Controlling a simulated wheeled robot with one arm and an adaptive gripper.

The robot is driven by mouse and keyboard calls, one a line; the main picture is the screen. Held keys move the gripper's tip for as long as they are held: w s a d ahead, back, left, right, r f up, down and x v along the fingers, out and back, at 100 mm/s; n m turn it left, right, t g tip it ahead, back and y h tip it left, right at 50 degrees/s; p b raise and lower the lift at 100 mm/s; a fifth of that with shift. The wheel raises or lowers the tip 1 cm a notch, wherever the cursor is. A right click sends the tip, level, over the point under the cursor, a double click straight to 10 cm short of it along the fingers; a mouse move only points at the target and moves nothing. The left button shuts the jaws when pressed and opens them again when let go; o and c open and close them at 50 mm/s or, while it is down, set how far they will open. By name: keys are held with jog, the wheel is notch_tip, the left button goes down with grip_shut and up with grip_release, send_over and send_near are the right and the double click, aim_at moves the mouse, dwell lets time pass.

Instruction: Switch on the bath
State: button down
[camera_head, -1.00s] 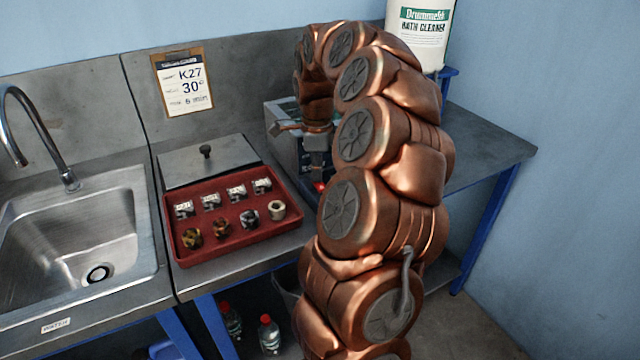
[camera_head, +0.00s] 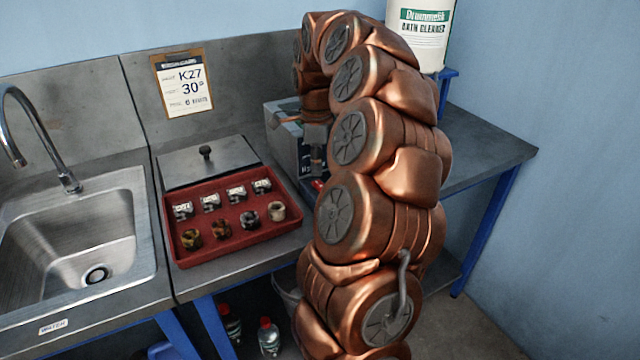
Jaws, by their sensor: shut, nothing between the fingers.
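A grey metal box (camera_head: 283,146), which looks like the bath, stands at the back of the bench, largely hidden behind my arm. A small red part (camera_head: 317,184) shows low at its front, beside my arm; I cannot tell whether it is a switch. My gripper (camera_head: 317,168) points down in front of the box's right part. It is shut and holds nothing. Its fingertips are dark and partly hidden by my arm, so I cannot tell whether they touch the box. A flat grey lid (camera_head: 225,162) with a black knob lies left of the box.
A sink (camera_head: 70,235) with a tap is at left. A card (camera_head: 182,84) reading K27, 30° is on the splashback. A white bath cleaner tub (camera_head: 425,35) stands behind my arm.

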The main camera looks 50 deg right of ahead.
aim_at(315, 183)
jog(key=shift+r, duration=2.25)
jog(key=shift+a, duration=0.25)
jog(key=s+a+r+n+p, duration=0.1)
jog(key=s+a+n, duration=0.1)
jog(key=a+n, duration=0.65)
jog(key=s+a+n+p, duration=0.1)
jog(key=s+a+n, duration=0.35)
jog(key=a, duration=0.75)
jog(key=s+a+f+n+g+p, duration=0.1)
jog(key=s+a+f+n, duration=0.2)
jog(key=s+a+n, duration=0.2)
jog(key=s+a+f+n+p, duration=0.1)
jog(key=s+a+f+n, duration=0.2)
jog(key=s+a+n, duration=0.3)
jog(key=s+n, duration=0.3)
jog(key=s, duration=0.3)
jog(key=shift+s+a+f+n+g, duration=0.15)
jog(key=shift+f+n+g, duration=0.2)
jog(key=shift+n+g, duration=0.05)
